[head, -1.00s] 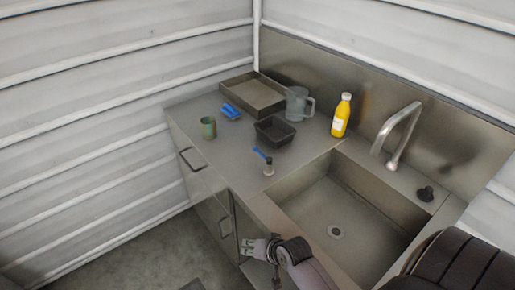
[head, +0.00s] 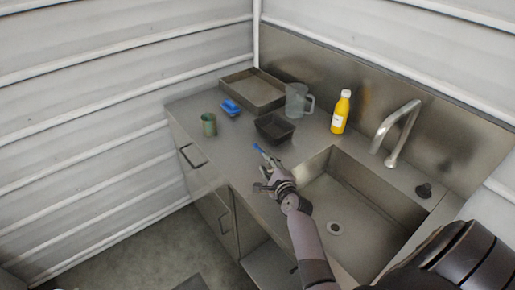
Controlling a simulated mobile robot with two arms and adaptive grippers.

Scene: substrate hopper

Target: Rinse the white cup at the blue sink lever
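A short blue lever (head: 258,149) stands on the counter at the left edge of the sink. Its base is hidden behind my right gripper. My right gripper (head: 263,178) is over the counter beside the sink, at the lever's foot, with its fingers apart and nothing seen between them. I cannot tell if it touches the lever. No white cup is seen. A green cup (head: 209,124) stands upright on the left of the counter. The steel sink (head: 350,205) looks empty, with a curved tap (head: 397,130) behind it. My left gripper is not in view.
A black knob (head: 424,190) is right of the tap. The counter's front left is clear.

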